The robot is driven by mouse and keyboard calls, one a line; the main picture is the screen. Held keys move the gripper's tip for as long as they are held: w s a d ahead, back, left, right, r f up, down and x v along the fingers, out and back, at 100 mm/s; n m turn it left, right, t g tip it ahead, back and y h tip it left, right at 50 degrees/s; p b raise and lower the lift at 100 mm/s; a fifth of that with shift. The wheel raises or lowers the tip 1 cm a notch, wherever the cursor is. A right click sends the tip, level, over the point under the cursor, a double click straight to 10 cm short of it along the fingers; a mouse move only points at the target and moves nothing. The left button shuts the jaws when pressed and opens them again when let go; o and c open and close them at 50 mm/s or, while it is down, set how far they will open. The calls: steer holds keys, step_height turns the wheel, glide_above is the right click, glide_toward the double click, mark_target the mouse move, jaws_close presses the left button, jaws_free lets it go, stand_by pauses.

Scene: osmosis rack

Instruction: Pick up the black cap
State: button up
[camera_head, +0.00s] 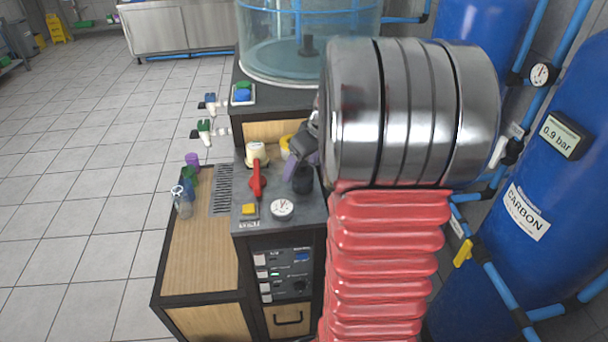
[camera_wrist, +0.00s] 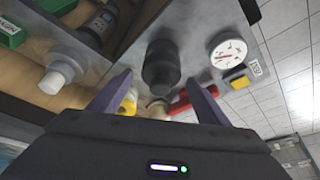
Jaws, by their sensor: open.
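The black cap (camera_head: 303,181) sits upright on the grey panel top, behind and right of the round gauge. In the wrist view the black cap (camera_wrist: 161,66) is a dark stepped cylinder in the upper middle. My gripper (camera_wrist: 158,80) is open and empty, its two purple-grey fingers spread, one to each side of the cap in the picture. I cannot tell whether the tips reach down around it. In the head view my gripper (camera_head: 303,152) is just above and behind the cap, partly hidden by my arm.
A red-handled valve (camera_head: 256,181), a white-faced gauge (camera_head: 282,209) and a yellow button (camera_head: 249,210) stand close to the cap on the panel. A yellow piece (camera_wrist: 129,103) shows near the left finger. A clear tank (camera_head: 308,45) stands behind; blue cylinders (camera_head: 545,200) stand right.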

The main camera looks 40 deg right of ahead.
steer(key=shift+c, duration=0.5)
steer(key=c, duration=1)
steer(key=shift+c, duration=0.2)
steer(key=shift+r, duration=0.15)
step_height(320, 180, up, 10)
steer(key=shift+f, duration=0.1)
stand_by(0.4)
